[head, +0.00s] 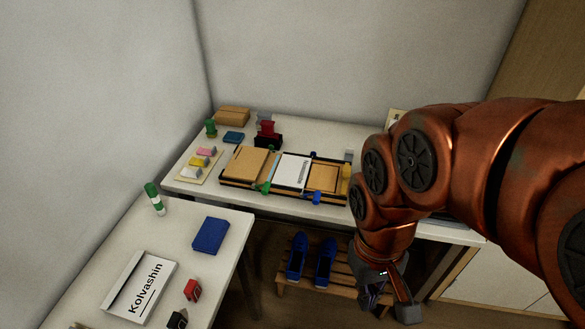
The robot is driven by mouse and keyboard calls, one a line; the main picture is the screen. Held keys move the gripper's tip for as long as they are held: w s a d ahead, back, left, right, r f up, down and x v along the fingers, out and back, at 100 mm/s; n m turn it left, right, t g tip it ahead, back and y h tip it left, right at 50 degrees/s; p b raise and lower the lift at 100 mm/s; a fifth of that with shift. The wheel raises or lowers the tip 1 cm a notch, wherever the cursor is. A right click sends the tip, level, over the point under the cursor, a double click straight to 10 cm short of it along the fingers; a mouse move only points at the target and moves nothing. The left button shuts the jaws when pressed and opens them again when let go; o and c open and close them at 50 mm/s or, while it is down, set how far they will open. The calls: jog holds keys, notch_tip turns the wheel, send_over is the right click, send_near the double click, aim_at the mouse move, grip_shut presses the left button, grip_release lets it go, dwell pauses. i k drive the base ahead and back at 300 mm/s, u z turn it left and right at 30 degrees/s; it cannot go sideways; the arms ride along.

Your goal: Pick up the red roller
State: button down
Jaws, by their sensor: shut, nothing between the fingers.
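Two red things show in the head view, and I cannot tell for certain which is the roller. A small red block-like thing (192,289) with a dark mark lies on the left table, right of the white Kolvashin box. Another red thing (267,129) stands upright on a black base at the back of the far table. My gripper (390,300) hangs at the lower right, in front of the far table and beside the slatted bench. It is shut and empty, well away from both red things. My arm hides the far table's right end.
The left table (190,225) holds a blue box (209,235), a green-and-white cylinder (154,198), the Kolvashin box (139,287) and a black item (177,319). A tray (226,183) with boards sits on the far table. Blue shoes (325,262) stand on the bench (345,287) below.

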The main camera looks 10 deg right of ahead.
aim_at(268, 130)
jog(key=z, duration=0.3)
jog(key=i, duration=0.8)
jog(key=u, duration=1.9)
